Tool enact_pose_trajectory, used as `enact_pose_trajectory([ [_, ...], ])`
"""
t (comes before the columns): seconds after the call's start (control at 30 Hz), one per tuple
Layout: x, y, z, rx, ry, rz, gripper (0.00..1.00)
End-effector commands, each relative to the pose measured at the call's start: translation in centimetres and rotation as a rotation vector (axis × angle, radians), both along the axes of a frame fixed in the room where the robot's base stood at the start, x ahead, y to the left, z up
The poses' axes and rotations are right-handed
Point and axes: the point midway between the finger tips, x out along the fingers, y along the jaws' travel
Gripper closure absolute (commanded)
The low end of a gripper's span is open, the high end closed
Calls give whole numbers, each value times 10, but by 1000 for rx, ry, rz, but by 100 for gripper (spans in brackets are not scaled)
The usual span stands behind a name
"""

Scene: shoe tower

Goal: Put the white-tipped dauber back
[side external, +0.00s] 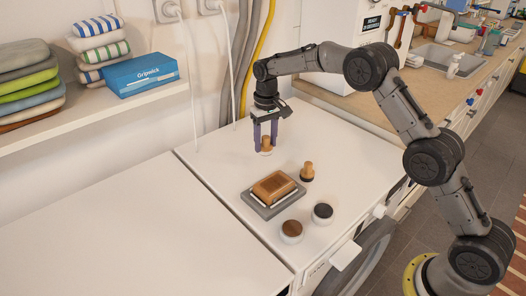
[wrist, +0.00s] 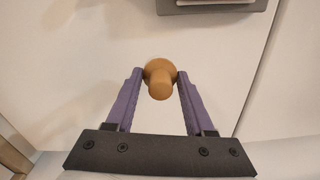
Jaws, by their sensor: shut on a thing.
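My gripper (side external: 266,143) is shut on a wooden-handled dauber (side external: 266,145) at the back of the white machine top. The dauber is upright, and its lower end looks pale. I cannot tell whether it touches the top or hangs just above it. In the wrist view the purple fingers of my gripper (wrist: 160,78) close on both sides of the dauber's round tan knob (wrist: 160,86); its tip is hidden below. A second dauber (side external: 307,172), with a dark lower end, stands apart to the right and nearer the front.
A grey tray (side external: 257,208) holds a wooden block-like brush (side external: 274,186). Two round tins, one brown-topped (side external: 291,231) and one black-topped (side external: 322,213), stand in front of it. A blue box (side external: 141,74) is on the wall shelf. The left machine top (side external: 120,235) is bare.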

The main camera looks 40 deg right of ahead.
Motion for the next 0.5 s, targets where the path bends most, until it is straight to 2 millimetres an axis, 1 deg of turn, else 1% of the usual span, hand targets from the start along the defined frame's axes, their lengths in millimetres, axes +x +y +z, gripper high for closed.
enact_pose_trajectory([
  [0.03, 4, 0, -4, 0, -1, 0, 91],
  [0.27, 11, 0, -14, 0, 1, 0, 91],
  [0.4, 11, 0, -33, 0, 3, 0, 91],
  [0.5, 12, 0, -43, 0, 0, 0, 91],
])
